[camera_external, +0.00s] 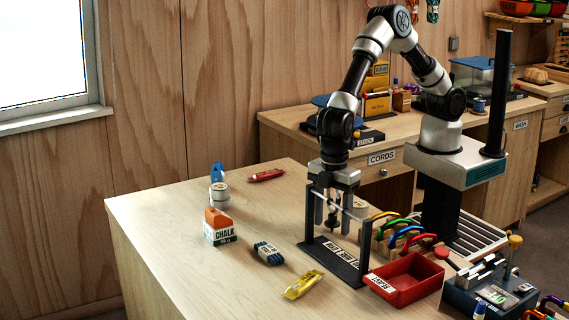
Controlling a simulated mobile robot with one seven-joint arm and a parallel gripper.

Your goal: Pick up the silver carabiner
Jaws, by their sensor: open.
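My gripper (333,211) points straight down over the black rack (328,256), with its two fingers apart. The rack has a dark labelled base, upright posts and a thin pale crossbar, and stands on the light wooden table. The fingers are down around the crossbar's height. A small dark and grey thing (333,224) shows between and below the fingers. It may be the silver carabiner hanging there, but it is too small and covered to tell. I cannot tell whether the fingers touch anything.
Several coloured carabiners (408,236) stand right of the rack, behind a red tray (408,279). A yellow packet (303,284), a dark cord bundle (268,253), a chalk box (219,228) and a red item (266,175) lie left. The table's left side is mostly clear.

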